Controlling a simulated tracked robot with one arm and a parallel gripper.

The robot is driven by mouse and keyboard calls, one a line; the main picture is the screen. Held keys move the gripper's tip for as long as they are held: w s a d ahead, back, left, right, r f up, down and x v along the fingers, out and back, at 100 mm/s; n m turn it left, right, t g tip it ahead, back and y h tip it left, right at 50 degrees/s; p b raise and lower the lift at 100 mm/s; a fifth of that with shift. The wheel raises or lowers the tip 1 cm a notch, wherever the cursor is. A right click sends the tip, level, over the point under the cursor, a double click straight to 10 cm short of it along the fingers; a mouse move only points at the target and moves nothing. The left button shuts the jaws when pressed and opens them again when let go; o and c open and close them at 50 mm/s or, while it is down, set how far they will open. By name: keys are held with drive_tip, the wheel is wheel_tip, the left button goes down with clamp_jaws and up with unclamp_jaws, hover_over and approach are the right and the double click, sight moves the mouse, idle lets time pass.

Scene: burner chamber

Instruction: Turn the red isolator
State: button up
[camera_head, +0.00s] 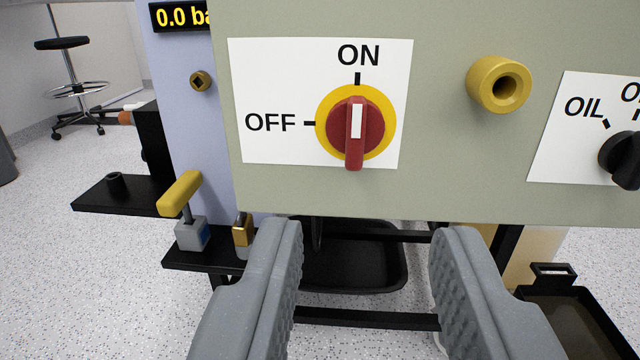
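The red isolator (372,130) is a round red knob with a raised grip bar on a yellow disc. It sits on a white label plate (270,80) on the grey-green panel. Its white mark is upright and lines up with ON at the top; OFF is at the left. My gripper (364,240) is open and empty, its two grey fingers wide apart. The fingertips show below the isolator in the picture and do not touch it. How far they are from the panel is hard to tell.
A yellow socket (498,84) and a black OIL selector knob (622,158) are to the right on the panel. At the left are a yellow-handled valve (180,194), a brass padlock (242,230) and a pressure display (180,15). A black tray (350,270) lies below.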

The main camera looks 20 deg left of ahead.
sight(357, 114)
drive_tip(key=b+x, duration=0.3)
drive_tip(key=x, duration=1)
drive_tip(key=shift+w+a+f, duration=0.1)
drive_tip(key=shift+w+a, duration=0.05)
drive_tip(key=shift+w, duration=0.1)
clamp_jaws()
